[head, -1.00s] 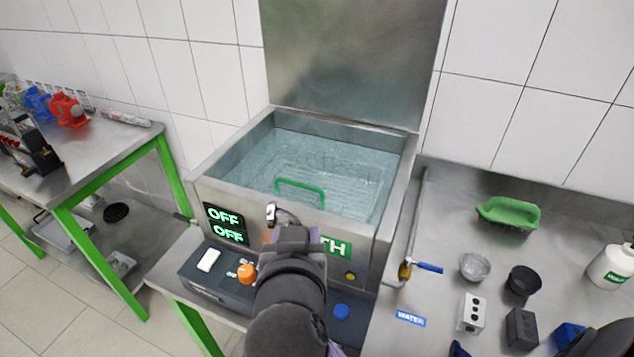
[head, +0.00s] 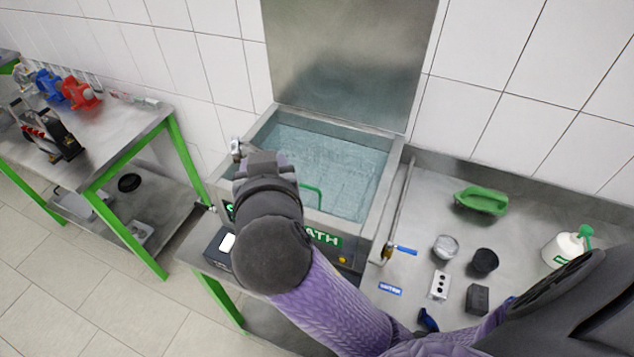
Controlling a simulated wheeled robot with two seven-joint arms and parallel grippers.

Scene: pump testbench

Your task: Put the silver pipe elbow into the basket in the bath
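The silver pipe elbow (head: 237,149) shows at the tip of my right gripper (head: 247,158), over the left rim of the bath. The gripper appears shut on it, though my own wrist hides most of the fingers. The bath (head: 367,213) is a steel tank of clear water with its lid raised. The basket is a wire mesh under the water, with a green handle (head: 314,190) near the front wall. My wrist covers the bath's front left corner and part of the handle. My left gripper is not in view.
A green-legged table (head: 110,140) with pumps is at left.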

